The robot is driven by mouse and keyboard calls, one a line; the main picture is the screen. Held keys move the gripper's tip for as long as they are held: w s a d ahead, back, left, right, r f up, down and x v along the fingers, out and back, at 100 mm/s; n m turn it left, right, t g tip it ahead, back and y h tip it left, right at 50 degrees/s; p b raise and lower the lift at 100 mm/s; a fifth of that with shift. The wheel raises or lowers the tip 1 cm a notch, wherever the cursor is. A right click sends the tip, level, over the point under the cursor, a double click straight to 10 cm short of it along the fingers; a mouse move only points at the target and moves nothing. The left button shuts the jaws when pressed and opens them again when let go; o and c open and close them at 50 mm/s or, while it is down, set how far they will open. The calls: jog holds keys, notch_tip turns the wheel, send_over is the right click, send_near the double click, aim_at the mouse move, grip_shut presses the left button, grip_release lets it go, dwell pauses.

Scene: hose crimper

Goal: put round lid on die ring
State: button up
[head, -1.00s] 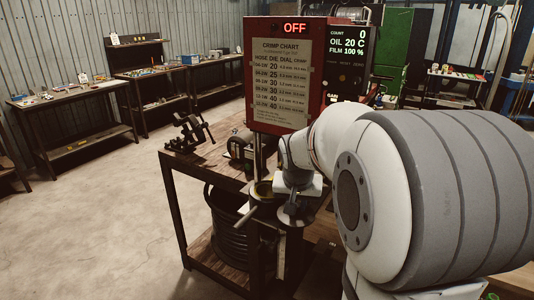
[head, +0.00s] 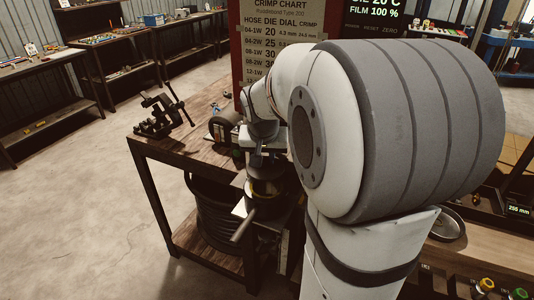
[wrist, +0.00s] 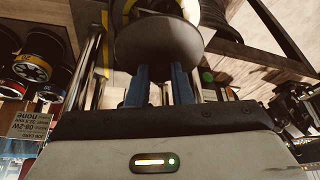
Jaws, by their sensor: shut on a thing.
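The round lid (wrist: 158,42) is a dark flat disc in the wrist view. The blue fingertips of my gripper (wrist: 160,88) are shut on its near edge. Behind the lid, a ring with a yellow band (wrist: 122,14), which looks like the die ring, is partly covered by it. In the head view my gripper (head: 258,158) is above the yellow-banded ring (head: 266,189) at the crimper's front. My arm hides much of this area, and the lid is hard to make out there. I cannot tell whether lid and ring touch.
A dark vise (head: 158,117) stands on the wooden bench (head: 180,153) to the left. A handle (head: 243,228) sticks out below the ring. Several colour-ringed dies (wrist: 35,55) sit at the wrist view's left. A round metal dish (head: 447,225) lies to the right.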

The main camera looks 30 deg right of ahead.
aim_at(266, 171)
jog(key=shift+w+d+f, duration=0.1)
jog(key=shift+d, duration=0.05)
notch_tip(266, 171, down, 6)
jog(key=b, duration=0.6)
jog(key=shift+f+b, duration=0.3)
jog(key=o, duration=1)
jog(key=v, duration=0.8)
